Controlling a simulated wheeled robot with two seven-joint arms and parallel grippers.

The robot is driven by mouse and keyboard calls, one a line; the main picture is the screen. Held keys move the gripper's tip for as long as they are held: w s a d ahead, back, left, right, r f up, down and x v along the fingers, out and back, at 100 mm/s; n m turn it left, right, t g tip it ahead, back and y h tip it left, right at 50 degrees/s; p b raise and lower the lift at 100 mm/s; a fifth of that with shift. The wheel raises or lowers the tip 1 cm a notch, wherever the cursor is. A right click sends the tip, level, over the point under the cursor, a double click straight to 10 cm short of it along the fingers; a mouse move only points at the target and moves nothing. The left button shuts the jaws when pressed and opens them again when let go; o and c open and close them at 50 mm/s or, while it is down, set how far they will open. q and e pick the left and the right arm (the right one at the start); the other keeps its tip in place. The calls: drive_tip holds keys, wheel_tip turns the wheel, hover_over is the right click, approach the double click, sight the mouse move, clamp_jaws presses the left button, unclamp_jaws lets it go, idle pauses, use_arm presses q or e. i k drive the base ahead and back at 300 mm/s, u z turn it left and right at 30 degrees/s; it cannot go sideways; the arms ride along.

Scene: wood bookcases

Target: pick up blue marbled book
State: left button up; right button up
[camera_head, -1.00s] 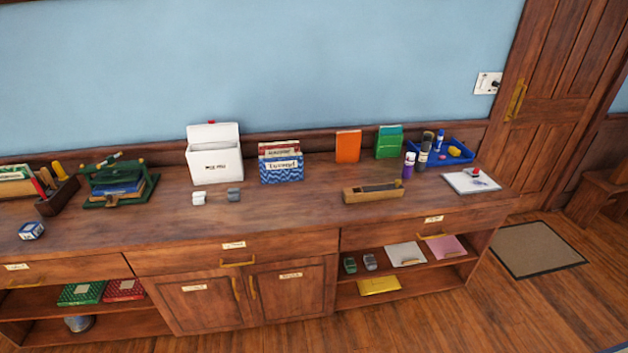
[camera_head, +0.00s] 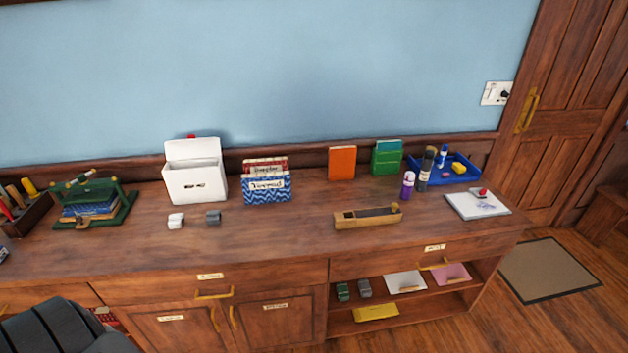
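A blue and white wavy-patterned book or holder (camera_head: 267,191) with a lettered label stands upright on the cabinet top, left of centre, with red-topped items behind it. Some blue books (camera_head: 90,207) also lie in a green press (camera_head: 122,206) at the left. I cannot tell for certain which of these is the blue marbled book. A dark grey part of my arm shows at the bottom left, in front of the cabinet. No gripper fingers of mine are in view.
A wooden tool (camera_head: 367,217), orange book (camera_head: 342,163), green books (camera_head: 386,160) and blue tray (camera_head: 470,174) are to the right. The front middle of the top is mostly clear.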

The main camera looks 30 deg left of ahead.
sight(272, 187)
drive_tip(key=z, duration=0.25)
drive_tip(key=i, duration=1.85)
drive_tip(key=u, duration=0.75)
